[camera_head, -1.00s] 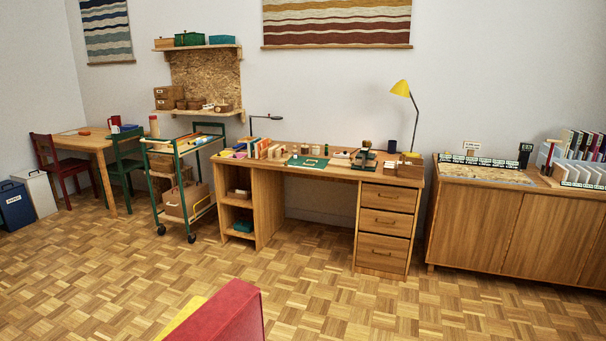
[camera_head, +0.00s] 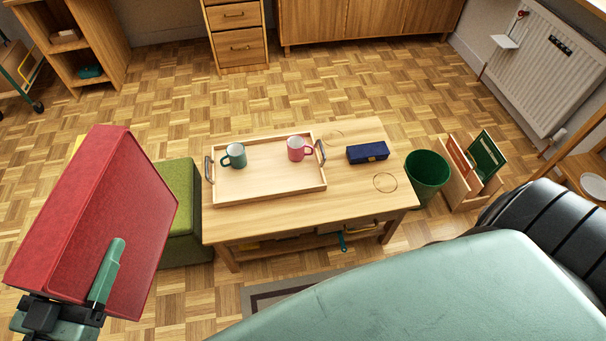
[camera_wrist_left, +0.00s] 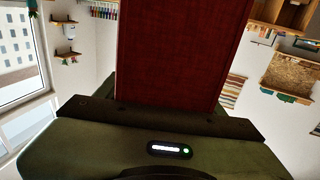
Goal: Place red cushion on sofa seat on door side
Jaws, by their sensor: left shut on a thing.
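The red cushion (camera_head: 95,220) is at the left in the head view, tilted and held up off the floor. My left gripper (camera_head: 112,262) is shut on its lower edge, with one green finger lying along its near face. In the left wrist view the cushion (camera_wrist_left: 178,50) fills the upper middle as a dark red slab above the gripper body. The sofa, its seat and the door cannot be made out in these views. My right gripper is not in view.
A low wooden table (camera_head: 355,205) bears a tray (camera_head: 270,183) with two mugs and a blue case (camera_head: 367,152). A green pouf (camera_head: 182,190) stands left of it, a green bin (camera_head: 428,172) right. Green and black parts of mine cover the lower right. Parquet behind the table is clear.

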